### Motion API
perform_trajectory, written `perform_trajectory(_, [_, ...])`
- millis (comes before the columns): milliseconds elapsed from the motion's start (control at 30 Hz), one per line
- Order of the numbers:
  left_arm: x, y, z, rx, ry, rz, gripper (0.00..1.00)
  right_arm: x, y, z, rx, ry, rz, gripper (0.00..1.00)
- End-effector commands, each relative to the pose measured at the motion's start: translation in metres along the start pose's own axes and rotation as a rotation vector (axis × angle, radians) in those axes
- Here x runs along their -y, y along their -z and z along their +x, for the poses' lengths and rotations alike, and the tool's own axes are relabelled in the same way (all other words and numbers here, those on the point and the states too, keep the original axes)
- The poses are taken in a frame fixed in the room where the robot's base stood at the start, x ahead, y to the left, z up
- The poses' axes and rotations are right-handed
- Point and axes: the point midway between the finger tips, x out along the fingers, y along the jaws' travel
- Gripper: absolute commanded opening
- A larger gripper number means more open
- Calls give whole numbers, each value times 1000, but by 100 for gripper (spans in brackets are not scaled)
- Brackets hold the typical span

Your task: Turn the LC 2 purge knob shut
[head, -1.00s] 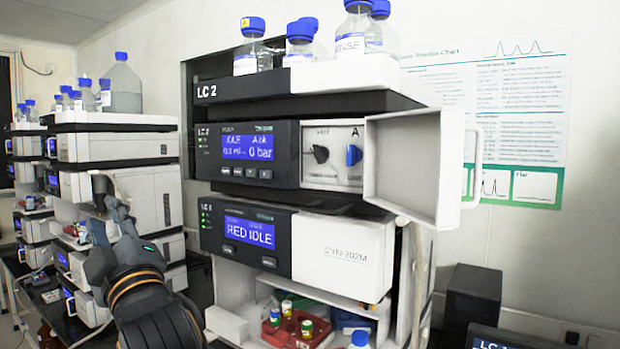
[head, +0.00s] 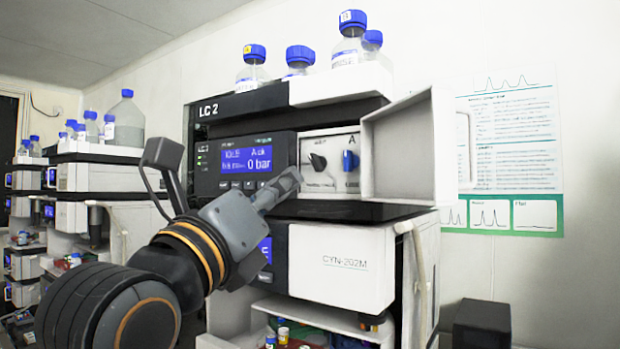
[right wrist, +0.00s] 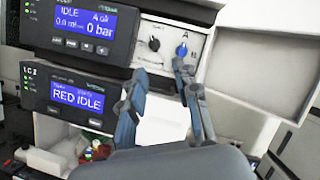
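The LC 2 pump module (head: 245,160) shows "IDLE" and "0 bar" on its blue screen. Its open white panel holds a black knob (head: 318,162) on the left and a blue knob (head: 350,160) on the right, under the letter A. Both knobs also show in the right wrist view, the black one (right wrist: 154,44) and the blue one (right wrist: 182,50); their small labels are unreadable. My right gripper (head: 290,182) is in front of the panel's lower left, touching neither knob. In the right wrist view, its fingers (right wrist: 161,74) are apart and empty below the knobs. My left gripper is not in view.
An open white door (head: 408,150) stands out right of the knobs. Blue-capped bottles (head: 352,40) stand on top. Another instrument stack (head: 95,175) is at left. Open air lies before the panel.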

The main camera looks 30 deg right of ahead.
Motion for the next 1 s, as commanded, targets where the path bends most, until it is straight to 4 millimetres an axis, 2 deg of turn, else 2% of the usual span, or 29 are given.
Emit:
perform_trajectory(133, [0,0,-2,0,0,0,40,-8,2,5,-13,-49,17,31])
perform_trajectory(267, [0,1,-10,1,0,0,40,-8,0,23,-14,-46,13,31])
perform_trajectory(700, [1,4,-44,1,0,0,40,-11,2,112,-15,-44,11,31])
perform_trajectory(833, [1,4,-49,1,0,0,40,-13,2,128,-13,-45,12,31])
perform_trajectory(1000, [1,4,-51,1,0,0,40,-15,4,137,-13,-46,13,31])
